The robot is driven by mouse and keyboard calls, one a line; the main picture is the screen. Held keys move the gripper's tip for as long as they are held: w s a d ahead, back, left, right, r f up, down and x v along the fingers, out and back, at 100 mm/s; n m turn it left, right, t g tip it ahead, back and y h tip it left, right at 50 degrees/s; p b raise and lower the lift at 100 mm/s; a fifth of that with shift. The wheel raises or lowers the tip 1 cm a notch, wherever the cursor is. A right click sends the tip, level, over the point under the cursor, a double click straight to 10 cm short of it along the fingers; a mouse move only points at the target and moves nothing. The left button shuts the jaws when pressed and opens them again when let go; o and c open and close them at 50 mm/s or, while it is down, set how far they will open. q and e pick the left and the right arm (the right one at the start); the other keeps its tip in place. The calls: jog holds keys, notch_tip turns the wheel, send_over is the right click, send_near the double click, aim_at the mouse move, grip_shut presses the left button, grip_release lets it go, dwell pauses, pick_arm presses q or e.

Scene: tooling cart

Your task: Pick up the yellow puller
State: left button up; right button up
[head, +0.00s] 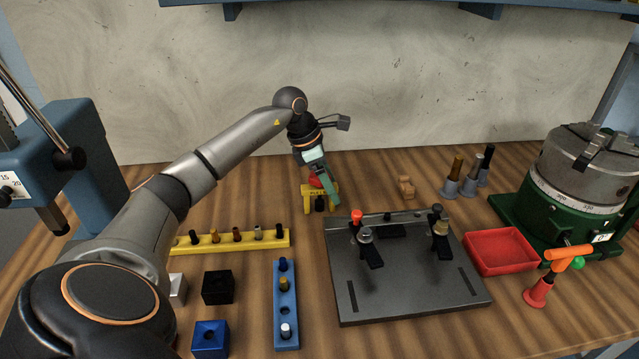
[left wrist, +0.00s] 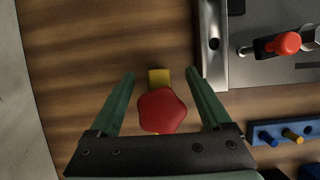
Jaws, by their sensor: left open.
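The yellow puller (head: 307,198) stands on the wooden bench near the wall, behind the grey fixture plate. It has a yellow frame and a red knob on top. My left gripper (head: 328,190) is over it, pointing down, and hides part of it in the head view. In the left wrist view, the red knob (left wrist: 162,111) lies between the two green fingers of the open gripper (left wrist: 160,74), with a gap on both sides. A piece of the puller's yellow frame (left wrist: 159,77) shows past the knob. My right gripper is not in view.
The grey fixture plate (head: 400,288) with clamps is just in front and right of the puller. A yellow rail of pegs (head: 205,242) lies to its left front. Bare bench lies between puller and wall.

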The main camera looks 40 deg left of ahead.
pick_arm(q)
jog(key=shift+x, duration=0.85)
grip_shut()
jog(key=shift+r, duration=0.1)
